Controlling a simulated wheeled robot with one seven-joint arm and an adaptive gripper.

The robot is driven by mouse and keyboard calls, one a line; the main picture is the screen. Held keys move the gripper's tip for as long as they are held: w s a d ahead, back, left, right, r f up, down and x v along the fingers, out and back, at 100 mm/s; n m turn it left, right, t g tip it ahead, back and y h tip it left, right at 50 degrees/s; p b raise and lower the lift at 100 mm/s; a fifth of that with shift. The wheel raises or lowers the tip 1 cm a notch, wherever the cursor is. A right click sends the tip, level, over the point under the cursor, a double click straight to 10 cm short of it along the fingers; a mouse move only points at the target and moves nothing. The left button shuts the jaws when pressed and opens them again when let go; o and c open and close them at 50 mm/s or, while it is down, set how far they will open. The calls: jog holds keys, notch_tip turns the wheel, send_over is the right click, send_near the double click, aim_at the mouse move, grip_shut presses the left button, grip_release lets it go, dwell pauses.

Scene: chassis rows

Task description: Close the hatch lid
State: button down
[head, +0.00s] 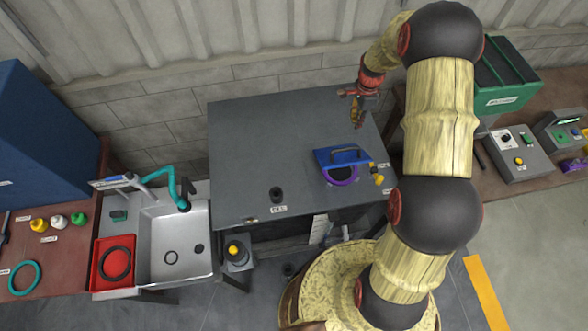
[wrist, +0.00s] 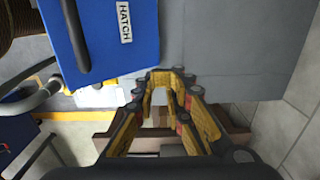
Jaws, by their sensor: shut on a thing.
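The hatch lid (head: 326,157) is a blue plate with a dark bar handle on the grey worktop. In the head view it looks tilted up, with the purple rim (head: 341,176) of the opening showing at its lower edge. The lid also shows large in the wrist view (wrist: 105,55), with a white HATCH label and part of the handle. My gripper (head: 358,122) is above the worktop, behind the lid in the head view. Its yellow-padded fingers (wrist: 171,76) look close together beyond the lid's edge, apart from the handle. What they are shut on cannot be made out.
The grey worktop (head: 250,130) is mostly clear, with a small black knob (head: 276,194) at the front. Yellow fittings (head: 377,179) sit right of the hatch. A sink (head: 175,245) stands left, a green crate (head: 507,80) and control boxes (head: 520,155) right.

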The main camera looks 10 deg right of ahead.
notch_tip(320, 180, up, 6)
jog(key=p, duration=0.2)
jog(key=shift+r+p, duration=0.25)
jog(key=shift+p, duration=0.1)
dwell(1.1)
